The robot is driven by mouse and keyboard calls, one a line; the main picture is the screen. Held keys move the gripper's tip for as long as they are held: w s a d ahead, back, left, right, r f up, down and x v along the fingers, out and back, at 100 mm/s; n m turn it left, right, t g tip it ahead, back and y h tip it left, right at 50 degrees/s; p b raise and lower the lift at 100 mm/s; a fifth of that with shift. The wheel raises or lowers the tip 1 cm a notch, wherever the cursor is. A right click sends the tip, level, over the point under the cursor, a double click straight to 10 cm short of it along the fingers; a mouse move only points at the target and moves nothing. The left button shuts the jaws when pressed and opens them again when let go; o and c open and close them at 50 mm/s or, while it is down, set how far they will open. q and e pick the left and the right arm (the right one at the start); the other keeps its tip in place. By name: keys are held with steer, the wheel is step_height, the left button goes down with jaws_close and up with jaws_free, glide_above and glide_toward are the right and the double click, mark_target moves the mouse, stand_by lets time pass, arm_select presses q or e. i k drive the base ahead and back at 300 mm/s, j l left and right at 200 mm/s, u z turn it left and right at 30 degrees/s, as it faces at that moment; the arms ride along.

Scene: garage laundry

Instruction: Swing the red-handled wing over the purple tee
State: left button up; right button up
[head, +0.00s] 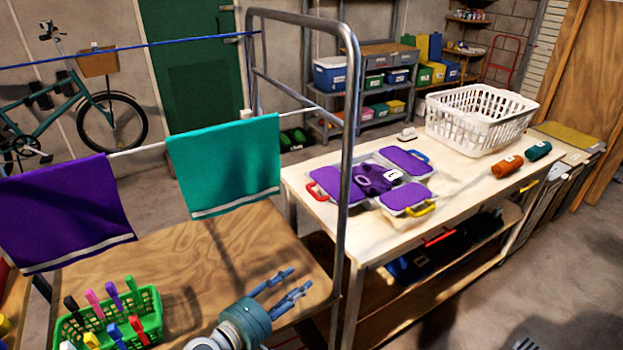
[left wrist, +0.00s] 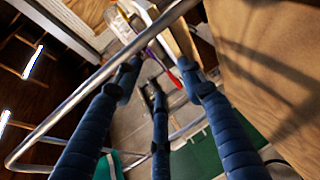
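A folding board with purple panels lies on the light wooden table (head: 470,190) in the head view. Its red-handled wing (head: 332,183) lies flat, out to the left. The purple tee (head: 370,180) lies in the board's middle, with a small white label on it. The blue-handled wing (head: 408,160) lies at the back and the yellow-handled wing (head: 408,198) at the front right. My left gripper (head: 290,286) is open and empty, in front of the board and well apart from it. Its spread fingers also show in the left wrist view (left wrist: 159,82). My right gripper is out of view.
A metal rail frame (head: 347,150) stands between my left gripper and the board. Purple (head: 65,212) and teal (head: 225,165) cloths hang on a line. A green peg basket (head: 150,325) is at lower left. A white laundry basket (head: 480,120) and two rolled cloths stand at the table's far side.

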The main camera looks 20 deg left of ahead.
mark_target(327, 178)
steer(key=i+j, duration=0.3)
steer(key=i, duration=0.15)
steer(key=i+j, duration=0.35)
steer(key=i, duration=0.1)
